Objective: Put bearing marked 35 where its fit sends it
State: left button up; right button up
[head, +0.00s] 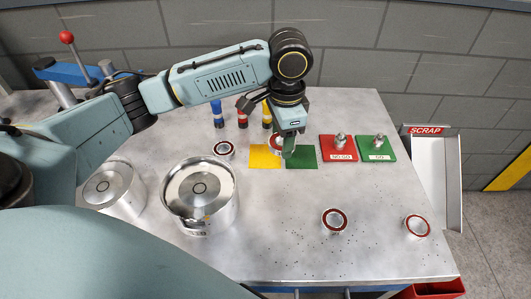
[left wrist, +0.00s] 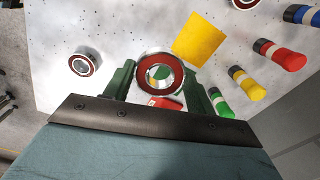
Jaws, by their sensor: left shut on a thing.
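My left gripper (head: 283,147) is shut on a bearing with a dark red ring (left wrist: 141,75), held above the table near the yellow mat (head: 262,157) and the green mat (head: 302,158). In the left wrist view the bearing sits between the green fingers (left wrist: 160,80); no number on it can be read. Other red-ringed bearings lie on the table: one left of the mats (head: 224,149), one at the front middle (head: 334,221) and one at the right (head: 417,226). The red NO GO plate (head: 341,155) and green GO plate (head: 378,155) each carry a metal gauge. My right gripper is not in view.
A SCRAP chute (head: 437,185) stands off the table's right edge. Two metal housings (head: 201,218) (head: 113,195) stand at the left. The table's front middle is mostly clear.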

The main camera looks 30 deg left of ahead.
aim_at(265, 156)
pick_arm(q)
jog(key=m, duration=0.3)
jog(key=w+a+m, duration=0.1)
jog(key=shift+f, duration=0.15)
jog(key=shift+w+a+m, duration=0.15)
jog(key=shift+a+m, duration=0.15)
jog(key=shift+m, duration=0.9)
jog(key=m, duration=0.2)
jog(key=a+m, duration=0.1)
jog(key=m, duration=0.1)
jog(key=shift+w+f+p, duration=0.15)
jog(key=shift+w+p, duration=0.05)
jog(key=shift+p, duration=0.15)
jog(key=w+a+f+m+p, duration=0.15)
jog(key=a+m, duration=0.35)
jog(key=m, duration=1.2)
jog(key=shift+t, duration=0.3)
jog(key=f, duration=0.6)
jog(key=f+b, duration=0.1)
jog(key=f, duration=0.2)
jog(key=shift+w+d+f, duration=0.15)
jog(key=shift+w+d, duration=0.1)
jog(key=shift+w, duration=0.15)
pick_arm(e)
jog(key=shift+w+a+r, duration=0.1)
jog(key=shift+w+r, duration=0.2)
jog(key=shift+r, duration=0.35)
